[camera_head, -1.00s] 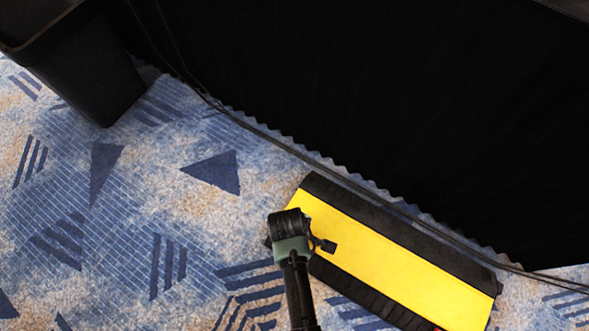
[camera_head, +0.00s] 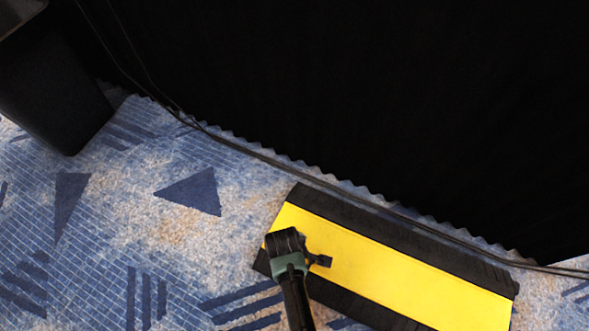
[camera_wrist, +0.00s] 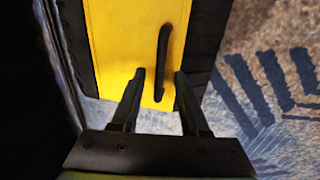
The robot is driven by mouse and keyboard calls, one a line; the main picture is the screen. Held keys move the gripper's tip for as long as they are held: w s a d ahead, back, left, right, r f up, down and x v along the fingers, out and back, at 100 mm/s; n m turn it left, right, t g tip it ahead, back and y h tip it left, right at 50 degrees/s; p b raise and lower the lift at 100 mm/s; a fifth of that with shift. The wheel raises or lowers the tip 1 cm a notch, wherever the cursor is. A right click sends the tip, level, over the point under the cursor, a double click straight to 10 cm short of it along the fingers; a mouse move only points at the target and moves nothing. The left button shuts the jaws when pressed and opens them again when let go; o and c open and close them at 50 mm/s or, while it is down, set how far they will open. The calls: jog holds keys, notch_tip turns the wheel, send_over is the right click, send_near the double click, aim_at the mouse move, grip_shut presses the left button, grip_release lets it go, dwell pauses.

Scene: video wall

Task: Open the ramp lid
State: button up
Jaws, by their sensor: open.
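The cable ramp has a yellow lid (camera_head: 400,275) between black ribbed sides (camera_head: 400,225). It lies on the carpet at the lower right of the head view, and its lid looks flat and shut. The lid (camera_wrist: 122,35) fills the upper middle of the wrist view, with a dark bar-like handle (camera_wrist: 164,55) near its end. My gripper (camera_wrist: 159,76) is open, its two fingers on either side of the handle's near end. Whether they touch it or the lid, I cannot tell. In the head view my gripper (camera_head: 324,261) is over the lid's left end, its fingertips small and unclear.
A black curtain-like wall (camera_head: 350,90) rises just behind the ramp. A dark cable (camera_head: 270,158) runs along its foot. A black bin (camera_head: 55,100) stands at the upper left. The patterned blue carpet (camera_head: 130,210) left of the ramp is clear.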

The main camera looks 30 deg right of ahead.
grip_shut()
dwell(1.5)
